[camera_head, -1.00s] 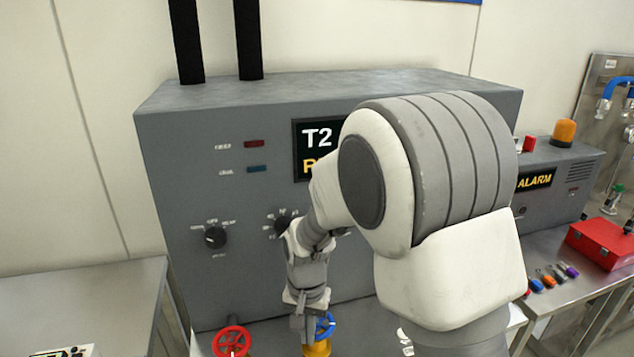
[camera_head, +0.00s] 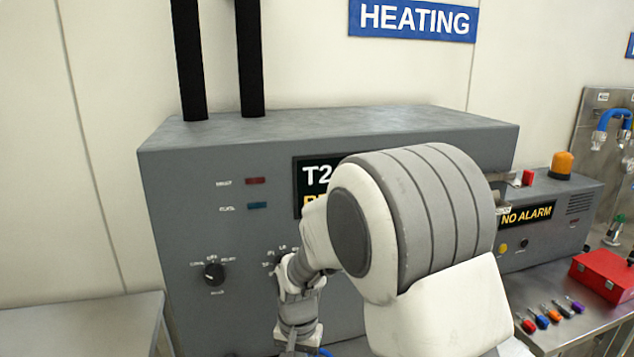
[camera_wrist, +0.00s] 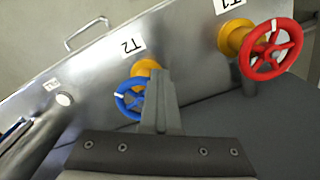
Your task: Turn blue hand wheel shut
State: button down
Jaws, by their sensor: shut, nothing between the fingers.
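The blue hand wheel (camera_wrist: 130,99) sits on a yellow valve body below the T2 label (camera_wrist: 132,46) in the wrist view. My gripper (camera_wrist: 160,75) is shut and empty, its fingers pressed together. In the picture the fingertips overlap the right side of the blue wheel and hide part of it; whether they touch it I cannot tell. A white mark shows on the upper left of its rim. In the head view only a sliver of blue (camera_head: 325,352) shows at the bottom edge, beside my wrist.
A red hand wheel (camera_wrist: 273,49) on a yellow valve stands to the right, by the T1 label. The grey heating cabinet (camera_head: 220,310) with a dial (camera_head: 214,274) stands behind my arm. An alarm box (camera_head: 545,235) reads NO ALARM; a red case (camera_head: 605,275) lies right.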

notch_tip(320, 180, up, 6)
jog(key=p, duration=0.4)
jog(key=shift+s+a, duration=0.2)
jog(key=shift+d, duration=0.2)
dwell(0.3)
